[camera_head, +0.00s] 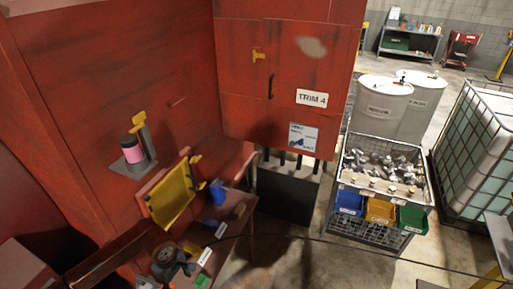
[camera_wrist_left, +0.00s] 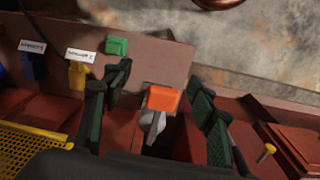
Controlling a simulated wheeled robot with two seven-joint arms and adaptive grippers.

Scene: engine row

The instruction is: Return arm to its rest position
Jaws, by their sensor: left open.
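My left gripper (camera_head: 172,262) is at the bottom left of the head view, over the edge of a red-brown ledge (camera_head: 232,228). In the left wrist view its two dark fingers (camera_wrist_left: 160,78) are spread apart. A small orange-topped thing with a grey stem (camera_wrist_left: 162,99) shows between the fingers. No finger appears to touch it, though the distance in depth cannot be told. Nothing is seen held. My right gripper is in neither view.
Blue (camera_wrist_left: 32,66), yellow (camera_wrist_left: 77,75) and green (camera_wrist_left: 117,46) pieces sit along the ledge near white labels. A yellow panel (camera_head: 172,194) stands close by. A red cabinet (camera_head: 290,90) rises behind. A wire crate (camera_head: 384,165) of metal parts stands right; open floor lies in front.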

